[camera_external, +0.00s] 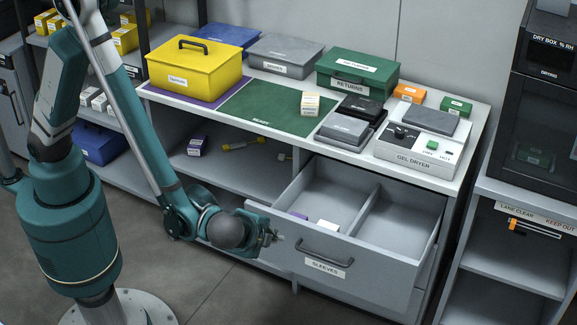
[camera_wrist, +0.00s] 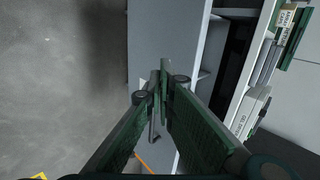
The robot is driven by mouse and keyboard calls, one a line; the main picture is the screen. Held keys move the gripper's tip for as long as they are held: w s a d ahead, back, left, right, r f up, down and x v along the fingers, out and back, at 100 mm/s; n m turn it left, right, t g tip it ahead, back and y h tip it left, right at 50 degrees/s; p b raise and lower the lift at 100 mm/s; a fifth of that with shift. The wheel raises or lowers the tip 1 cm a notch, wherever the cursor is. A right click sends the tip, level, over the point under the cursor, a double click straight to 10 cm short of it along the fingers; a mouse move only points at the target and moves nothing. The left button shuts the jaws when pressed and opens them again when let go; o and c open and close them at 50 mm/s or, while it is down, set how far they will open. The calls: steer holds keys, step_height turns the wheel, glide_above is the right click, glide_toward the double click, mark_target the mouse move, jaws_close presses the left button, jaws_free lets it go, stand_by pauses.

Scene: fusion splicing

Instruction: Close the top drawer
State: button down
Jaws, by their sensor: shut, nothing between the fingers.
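The top drawer (camera_external: 372,288), labelled SLEEVES, is pulled out of the grey cabinet under the worktop. Its dark bar handle (camera_external: 325,252) is on the front panel. A divider splits the drawer, and a purple item and a white item lie in its left compartment. My gripper (camera_external: 274,238) is at the left end of the drawer front, left of the handle; I cannot tell whether it touches the panel. In the wrist view, the green fingers of my gripper (camera_wrist: 163,88) are shut with nothing between them, over the grey drawer front (camera_wrist: 165,35).
The worktop holds a yellow box (camera_external: 195,75), a green RETURNS box (camera_external: 357,75) and a gel dryer (camera_external: 418,150). An open shelf (camera_external: 245,175) is left of the drawer. A dry-box cabinet (camera_external: 545,110) stands at the right. The floor in front is clear.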

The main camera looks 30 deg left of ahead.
steer(key=s+d+f, duration=0.1)
steer(key=s+f, duration=0.1)
steer(key=s, duration=0.3)
steer(key=shift+s+d+f+m+t, duration=0.25)
steer(key=shift+s+d+m+t, duration=0.05)
steer(key=shift+m, duration=0.1)
steer(key=shift+w+f, duration=0.1)
steer(key=b, duration=0.3)
glide_toward(292, 248)
steer(key=shift+x, duration=2.85)
steer(key=shift+a+f, duration=0.1)
steer(key=w+b, duration=0.2)
steer(key=w, duration=3)
steer(key=shift+b, duration=0.35)
